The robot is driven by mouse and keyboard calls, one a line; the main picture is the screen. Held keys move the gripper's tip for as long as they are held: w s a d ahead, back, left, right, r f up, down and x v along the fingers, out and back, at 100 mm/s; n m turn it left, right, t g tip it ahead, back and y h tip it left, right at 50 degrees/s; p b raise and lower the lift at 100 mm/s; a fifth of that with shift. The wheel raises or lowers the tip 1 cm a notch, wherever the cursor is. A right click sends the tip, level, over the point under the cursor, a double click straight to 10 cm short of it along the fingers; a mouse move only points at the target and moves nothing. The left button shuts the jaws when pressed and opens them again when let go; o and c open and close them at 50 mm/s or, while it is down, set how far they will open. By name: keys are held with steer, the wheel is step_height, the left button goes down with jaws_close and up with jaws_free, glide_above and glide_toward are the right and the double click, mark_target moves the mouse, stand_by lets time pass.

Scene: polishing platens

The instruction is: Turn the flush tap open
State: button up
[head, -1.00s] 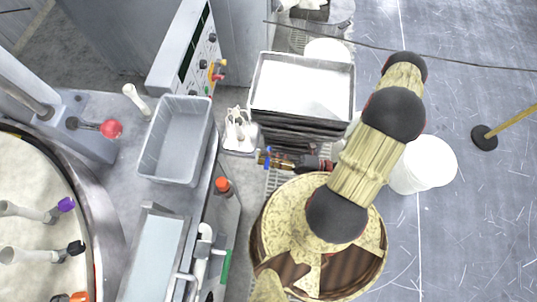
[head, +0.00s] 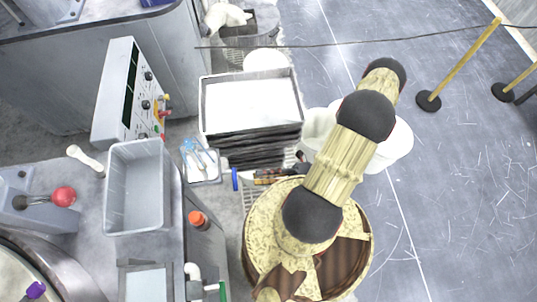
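No tap is clearly marked as the flush tap, and I cannot tell which fitting it is. A white pipe fitting with a green end (head: 223,291) shows at the bottom edge, cut off by the frame. A small fitting with red and yellow parts (head: 162,106) sits on the side of the control panel. A purple-ended white spout (head: 36,290) shows at the lower left, over the round platen (head: 15,285). My arm rises across the right of centre, and my gripper is not in view.
A grey bin (head: 138,188) and a red-knobbed lever (head: 63,197) are on the bench. An orange cap (head: 198,219) stands by its edge. A stack of trays (head: 250,148) and white buckets (head: 398,145) stand near my arm.

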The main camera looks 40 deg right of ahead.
steer(key=shift+v, duration=1.05)
